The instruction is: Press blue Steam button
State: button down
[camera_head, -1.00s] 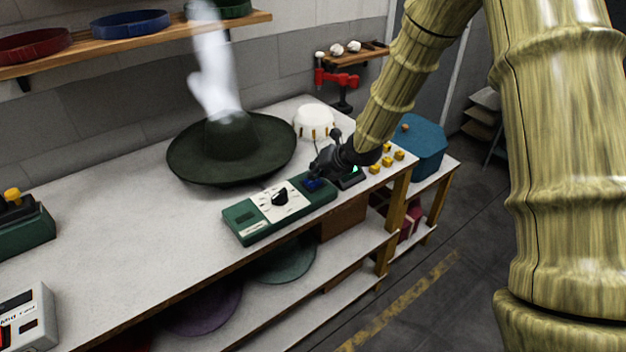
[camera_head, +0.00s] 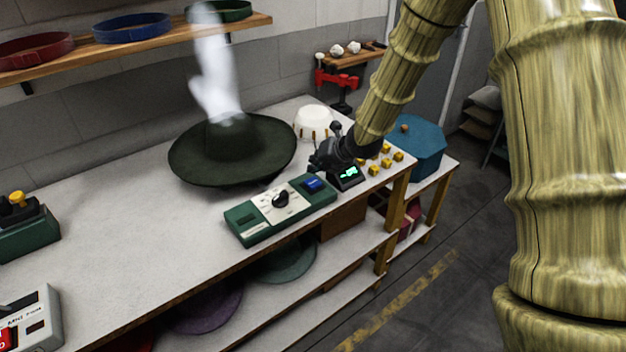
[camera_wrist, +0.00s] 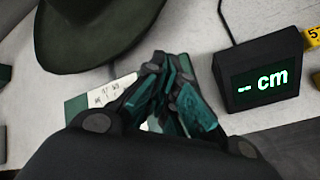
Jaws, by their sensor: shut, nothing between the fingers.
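The blue Steam button (camera_head: 313,184) sits at the right end of a green control box (camera_head: 245,229) with a white dial panel and black knob. The button stands clear in the head view. My gripper (camera_head: 314,165) is shut and empty, just behind and above the button, apart from it as far as I can tell. In the wrist view my gripper's fingers (camera_wrist: 160,110) are together and cover the button. Part of the box with its white panel (camera_wrist: 112,92) shows to their left. A dark green hat (camera_head: 235,150) lies behind the box, with white steam (camera_head: 213,70) above it.
A small display (camera_head: 347,175) stands right of the box and reads "-- cm" in the wrist view (camera_wrist: 263,80). Yellow blocks (camera_head: 387,160) lie further right. A white round piece (camera_head: 315,122) stands at the back. The bench (camera_head: 130,225) left of the box is clear.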

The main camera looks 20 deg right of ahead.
aim_at(316, 180)
jog(key=shift+r+p, duration=0.95)
jog(key=shift+r, duration=0.7)
